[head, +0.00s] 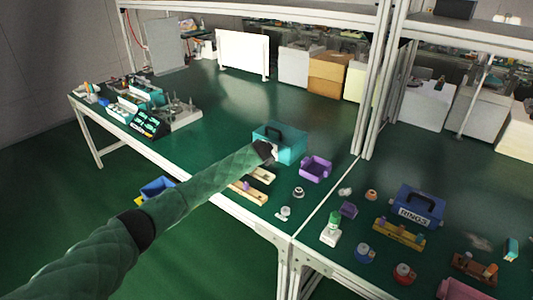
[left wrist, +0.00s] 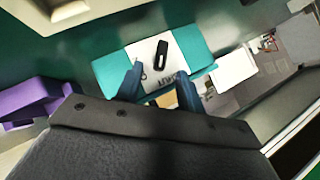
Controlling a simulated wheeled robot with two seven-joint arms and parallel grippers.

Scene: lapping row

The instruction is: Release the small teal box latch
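The small teal box (head: 290,146) with a dark top handle stands on the green bench in the head view. My left arm reaches in from the lower left, and its gripper (head: 270,152) is at the box's front and hides part of it. In the left wrist view the teal box (left wrist: 195,45) shows a white label with partly hidden lettering. A black elongated latch (left wrist: 161,53) lies over the label. My left gripper (left wrist: 158,90) is open, its two blue-grey fingers apart in front of the label, with nothing visible between them but the box behind. Contact cannot be told.
A purple bin (head: 316,168) sits right of the teal box. Wooden blocks (head: 249,192) lie below the arm near the bench edge. A blue box marked RINGS (head: 417,206) and several small parts are on the right bench. A rack upright (head: 376,90) stands behind.

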